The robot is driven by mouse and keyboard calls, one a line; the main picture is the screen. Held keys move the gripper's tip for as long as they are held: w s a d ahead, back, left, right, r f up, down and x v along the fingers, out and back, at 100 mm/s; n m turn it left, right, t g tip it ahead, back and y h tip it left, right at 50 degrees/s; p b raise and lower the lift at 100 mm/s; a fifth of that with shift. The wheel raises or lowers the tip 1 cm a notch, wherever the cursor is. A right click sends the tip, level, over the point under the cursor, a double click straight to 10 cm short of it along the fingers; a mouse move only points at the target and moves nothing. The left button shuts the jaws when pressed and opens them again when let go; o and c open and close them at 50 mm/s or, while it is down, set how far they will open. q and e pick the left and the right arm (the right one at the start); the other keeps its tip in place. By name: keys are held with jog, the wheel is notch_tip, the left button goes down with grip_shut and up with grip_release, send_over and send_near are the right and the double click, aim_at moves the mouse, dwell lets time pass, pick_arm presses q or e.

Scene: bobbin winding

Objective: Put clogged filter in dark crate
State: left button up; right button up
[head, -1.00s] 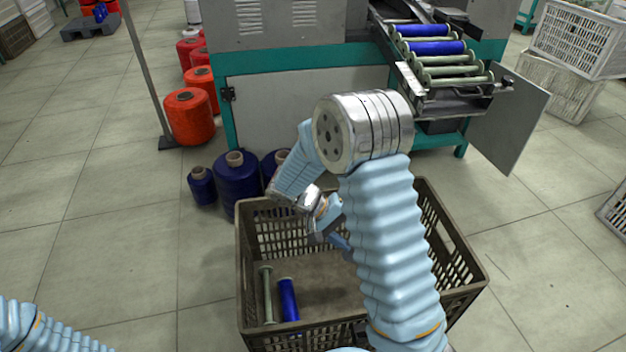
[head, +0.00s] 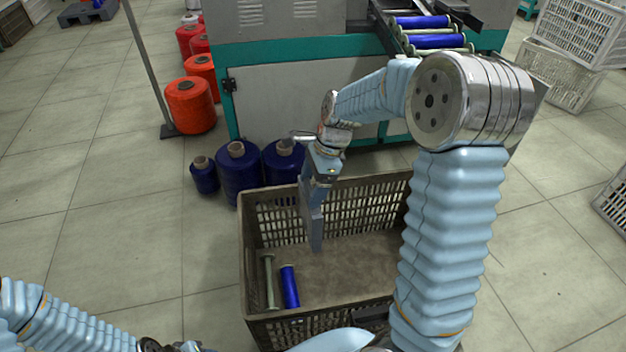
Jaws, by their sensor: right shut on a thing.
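My right gripper (head: 316,188) points down over the back left part of the dark crate (head: 350,193). It is shut on a thin grey flat piece, seen nearly edge-on, which looks like the clogged filter (head: 314,230). The filter hangs upright, and its lower end shows against the crate's inside. I cannot tell whether it touches the crate floor. My right forearm hides the crate's right side. Only part of my left arm shows at the bottom left, and its fingers are out of view.
A green bobbin (head: 269,282) and a blue bobbin (head: 290,286) lie at the crate's front left. Blue yarn cones (head: 238,175) stand behind the crate, near the machine (head: 290,105). Orange cones (head: 190,106) stand further left. The floor left of the crate is clear.

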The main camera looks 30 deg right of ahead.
notch_tip(320, 180, down, 10)
jog(key=shift+r, duration=0.15)
pick_arm(q)
notch_tip(320, 180, down, 20)
jog(key=a+b, duration=0.1)
jog(key=b, duration=1.9)
jog(key=shift+w+a, duration=0.35)
pick_arm(e)
notch_tip(320, 180, down, 26)
jog(key=shift+r, duration=0.15)
jog(key=o, duration=1)
jog(key=shift+o, duration=0.2)
